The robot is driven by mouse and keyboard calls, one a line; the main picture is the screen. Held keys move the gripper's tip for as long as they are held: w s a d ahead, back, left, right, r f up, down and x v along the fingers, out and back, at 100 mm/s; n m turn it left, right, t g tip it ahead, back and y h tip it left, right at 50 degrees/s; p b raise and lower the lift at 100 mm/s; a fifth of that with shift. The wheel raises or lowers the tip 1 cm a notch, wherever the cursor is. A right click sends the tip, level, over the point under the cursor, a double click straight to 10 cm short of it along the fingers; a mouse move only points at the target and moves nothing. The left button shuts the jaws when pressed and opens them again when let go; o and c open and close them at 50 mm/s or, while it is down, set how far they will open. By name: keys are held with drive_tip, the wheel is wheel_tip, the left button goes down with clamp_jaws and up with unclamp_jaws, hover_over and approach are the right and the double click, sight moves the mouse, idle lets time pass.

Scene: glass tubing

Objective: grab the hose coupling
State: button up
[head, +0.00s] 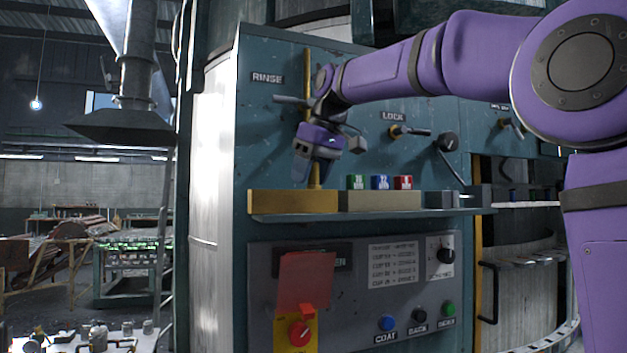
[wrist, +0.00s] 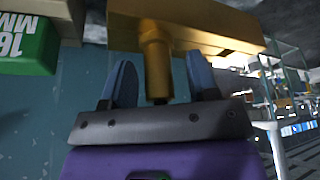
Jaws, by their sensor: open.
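A brass stem (head: 315,176), which I take to be the hose coupling, stands upright on a long brass block (head: 292,202) at the left end of the ledge. My gripper (head: 316,168) is over the block, pointing down, with its fingers on either side of the stem. In the wrist view the stem (wrist: 157,60) passes between the two blue fingers of my gripper (wrist: 161,82). The fingers are apart, with a visible gap on each side of the stem.
Green (head: 356,182), blue (head: 380,182) and red (head: 403,182) blocks stand on a tan block right of the stem. The teal panel (head: 262,130) rises close behind, with a lock lever (head: 408,131). A red flap (head: 306,282) hangs below the ledge.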

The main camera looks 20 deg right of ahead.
drive_tip(key=c, duration=1)
drive_tip(key=shift+o, duration=0.2)
drive_tip(key=shift+r, duration=0.1)
